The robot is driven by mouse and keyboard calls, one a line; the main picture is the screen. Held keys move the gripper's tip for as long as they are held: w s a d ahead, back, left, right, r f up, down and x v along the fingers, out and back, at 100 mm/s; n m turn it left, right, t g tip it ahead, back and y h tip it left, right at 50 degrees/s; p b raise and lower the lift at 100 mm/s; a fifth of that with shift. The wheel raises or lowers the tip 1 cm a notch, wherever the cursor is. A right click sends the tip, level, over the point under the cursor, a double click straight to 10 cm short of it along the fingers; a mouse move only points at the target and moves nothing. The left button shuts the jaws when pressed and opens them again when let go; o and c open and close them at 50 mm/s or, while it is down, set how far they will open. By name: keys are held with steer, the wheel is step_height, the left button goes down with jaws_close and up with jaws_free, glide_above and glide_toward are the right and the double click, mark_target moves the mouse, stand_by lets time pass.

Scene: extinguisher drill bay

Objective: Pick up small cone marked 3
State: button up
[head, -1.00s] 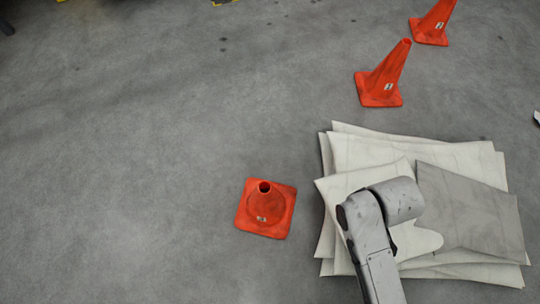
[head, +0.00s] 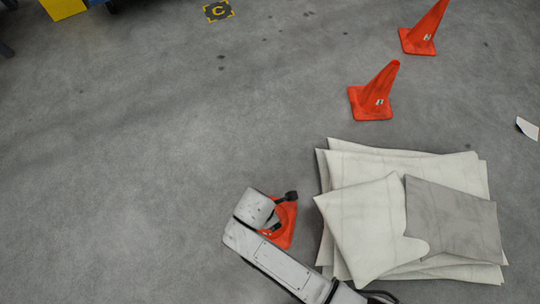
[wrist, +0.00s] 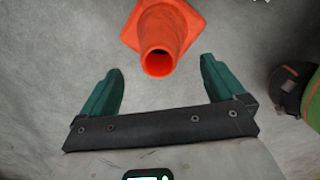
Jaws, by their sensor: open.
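An orange cone (head: 287,226) stands on the floor left of the fabric stack, partly hidden by my arm in the head view. In the wrist view the cone (wrist: 172,25) shows its square base and its round open top, just ahead of my gripper (wrist: 161,66). The green fingers are spread wide, with the cone's top roughly centred between their tips and no contact visible. Two more orange cones stand farther back, one nearer (head: 373,95) and one farther (head: 424,30). Their labels are too small to read, and no label shows on the near cone.
A stack of pale fabric sheets (head: 350,245) with a grey piece (head: 455,218) on top lies right of the near cone. A yellow-edged floor marker C (head: 218,11) is at the back. A white scrap (head: 527,128) lies at the right. The floor at left is clear.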

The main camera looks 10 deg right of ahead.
step_height(320, 180, down, 6)
steer(key=d+b, duration=0.1)
steer(key=b, duration=0.2)
steer(key=shift+w, duration=0.3)
steer(key=shift+d, duration=0.1)
steer(key=c, duration=1.6)
